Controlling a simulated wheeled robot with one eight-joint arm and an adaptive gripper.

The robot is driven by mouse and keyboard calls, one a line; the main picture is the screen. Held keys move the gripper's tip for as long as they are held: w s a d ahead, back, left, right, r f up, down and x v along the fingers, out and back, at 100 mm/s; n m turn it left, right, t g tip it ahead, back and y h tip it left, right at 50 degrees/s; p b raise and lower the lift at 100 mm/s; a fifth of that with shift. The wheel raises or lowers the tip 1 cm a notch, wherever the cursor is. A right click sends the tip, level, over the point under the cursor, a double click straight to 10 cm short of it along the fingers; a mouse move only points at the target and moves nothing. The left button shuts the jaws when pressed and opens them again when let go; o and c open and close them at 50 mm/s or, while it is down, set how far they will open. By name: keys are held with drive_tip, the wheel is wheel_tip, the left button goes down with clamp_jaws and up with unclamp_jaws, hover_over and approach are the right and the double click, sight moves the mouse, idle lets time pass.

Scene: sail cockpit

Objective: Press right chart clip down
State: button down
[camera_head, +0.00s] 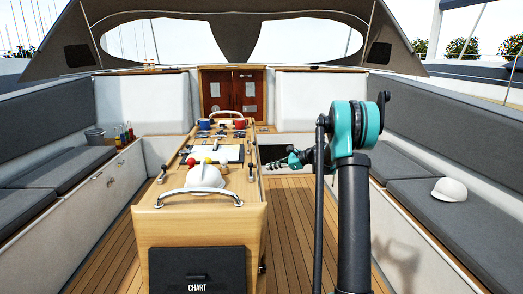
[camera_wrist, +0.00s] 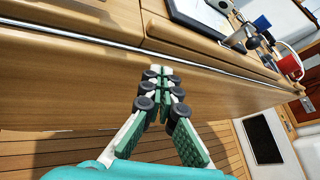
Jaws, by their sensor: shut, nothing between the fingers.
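A white chart (camera_head: 228,154) lies on top of the wooden cockpit table (camera_head: 160,235). Its board also shows at the top of the wrist view (camera_wrist: 203,14). Small dark fittings (camera_head: 250,165) sit along the table's right edge; I cannot tell which is the right chart clip. My gripper (camera_head: 272,165) is just right of the table, at about the height of its top. In the wrist view my gripper (camera_wrist: 160,76) is shut and empty, with its tips in front of the table's wooden side edge. The tips look apart from the chart; whether they touch the wood is unclear.
A blue mug (camera_wrist: 262,22) and a red mug (camera_wrist: 290,66) stand toward the table's far end. Padded benches (camera_head: 60,160) line both sides. The plank floor (camera_head: 290,235) is clear beside the table.

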drive_tip(key=w+d+f+m+y, duration=0.1)
drive_tip(key=w+d+m+y, duration=0.5)
drive_tip(key=w, duration=0.4)
drive_tip(key=shift+w+d+m+t+y, duration=0.2)
drive_tip(key=shift+d+m+t+y, duration=0.15)
drive_tip(key=shift+d+m, duration=0.45)
drive_tip(key=w+r+x, duration=0.1)
drive_tip(key=r+x, duration=0.1)
drive_tip(key=x, duration=1.1)
drive_tip(key=shift+d+r, duration=0.2)
drive_tip(key=shift+d, duration=0.15)
